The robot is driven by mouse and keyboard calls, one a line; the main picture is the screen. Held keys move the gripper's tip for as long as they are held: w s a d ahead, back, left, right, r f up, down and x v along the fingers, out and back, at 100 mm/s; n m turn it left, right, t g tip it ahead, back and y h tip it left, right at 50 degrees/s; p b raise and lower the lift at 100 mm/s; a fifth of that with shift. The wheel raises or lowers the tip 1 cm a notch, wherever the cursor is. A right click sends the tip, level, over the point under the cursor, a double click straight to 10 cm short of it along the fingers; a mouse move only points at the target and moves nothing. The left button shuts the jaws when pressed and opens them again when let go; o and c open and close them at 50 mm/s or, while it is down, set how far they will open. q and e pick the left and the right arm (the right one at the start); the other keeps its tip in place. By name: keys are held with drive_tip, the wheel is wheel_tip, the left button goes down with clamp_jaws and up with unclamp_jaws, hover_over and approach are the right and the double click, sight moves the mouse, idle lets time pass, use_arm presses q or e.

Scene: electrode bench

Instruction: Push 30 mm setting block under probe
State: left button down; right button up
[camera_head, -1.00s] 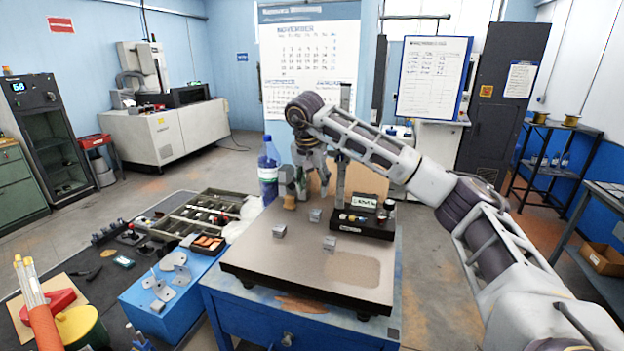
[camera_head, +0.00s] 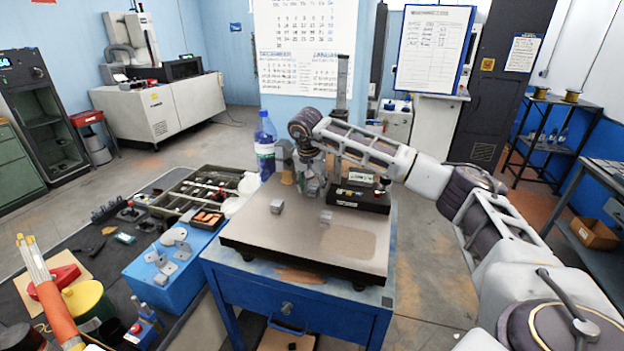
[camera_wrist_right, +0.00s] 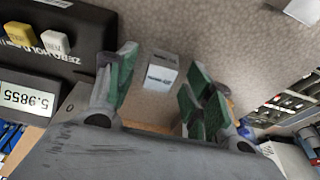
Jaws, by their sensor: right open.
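My right gripper (camera_head: 312,187) is open and low over the grey plate (camera_head: 300,255), at the height gauge. In the right wrist view a small grey block with a printed label (camera_wrist_right: 158,73) lies between its green-padded fingers, with gaps at the sides. The label is too small to read. Two more grey blocks stand on the plate, one at left (camera_head: 277,206) and one nearer the front (camera_head: 326,216); I cannot tell which is the 30 mm one. The gauge's black base (camera_head: 358,198) is right of the gripper. The probe tip is hidden. My left gripper is out of view.
A water bottle (camera_head: 265,146) stands behind the plate's left corner. A parts tray (camera_head: 190,190) and a blue box (camera_head: 170,265) are at left. The plate's front is clear. The wrist view shows the gauge's readout (camera_wrist_right: 28,99) and buttons beside the fingers.

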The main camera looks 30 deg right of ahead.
drive_tip(key=shift+f, duration=0.25)
clamp_jaws()
idle(0.3)
